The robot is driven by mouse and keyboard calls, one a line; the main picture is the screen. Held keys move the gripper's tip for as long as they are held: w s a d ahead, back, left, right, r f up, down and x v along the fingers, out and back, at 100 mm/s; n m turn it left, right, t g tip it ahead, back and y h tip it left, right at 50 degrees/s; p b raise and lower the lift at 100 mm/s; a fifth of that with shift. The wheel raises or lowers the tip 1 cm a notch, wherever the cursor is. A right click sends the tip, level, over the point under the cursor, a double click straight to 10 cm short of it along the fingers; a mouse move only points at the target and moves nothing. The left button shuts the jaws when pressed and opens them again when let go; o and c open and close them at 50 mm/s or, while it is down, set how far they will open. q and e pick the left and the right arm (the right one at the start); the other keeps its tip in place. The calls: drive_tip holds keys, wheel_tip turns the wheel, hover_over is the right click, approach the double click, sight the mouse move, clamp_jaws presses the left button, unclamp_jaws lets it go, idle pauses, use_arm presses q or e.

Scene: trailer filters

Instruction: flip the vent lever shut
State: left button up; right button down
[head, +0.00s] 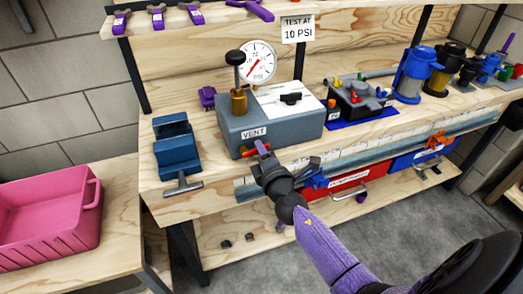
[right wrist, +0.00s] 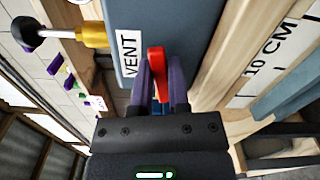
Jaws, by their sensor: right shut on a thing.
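The red vent lever (right wrist: 157,62) sticks out from the front of the grey-blue test box (head: 268,124), just below the VENT label (head: 254,133). In the head view only a bit of the red lever (head: 261,147) shows past the fingers. My right gripper (head: 261,158) is at the lever, with its fingers shut around it. In the right wrist view the purple fingers (right wrist: 160,85) stand on both sides of the red lever. My left gripper is not in view.
A blue vise (head: 176,149) stands left of the box. A pressure gauge (head: 257,62) and a black-knobbed brass pump (head: 238,85) are at the box. A red drawer bin (head: 345,182) lies below the bench edge. A pink crate (head: 45,215) sits at left.

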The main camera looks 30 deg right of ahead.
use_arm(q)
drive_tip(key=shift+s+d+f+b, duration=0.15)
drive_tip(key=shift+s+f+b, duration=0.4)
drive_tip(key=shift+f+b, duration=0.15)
use_arm(e)
drive_tip(key=m, duration=0.1)
drive_tip(key=f+m, duration=0.1)
drive_tip(key=shift+m, duration=0.4)
drive_tip(key=c, duration=0.6)
unclamp_jaws()
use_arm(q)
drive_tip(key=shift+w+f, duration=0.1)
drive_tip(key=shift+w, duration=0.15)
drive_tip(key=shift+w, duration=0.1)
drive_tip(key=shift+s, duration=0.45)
use_arm(e)
drive_tip(key=v, duration=1)
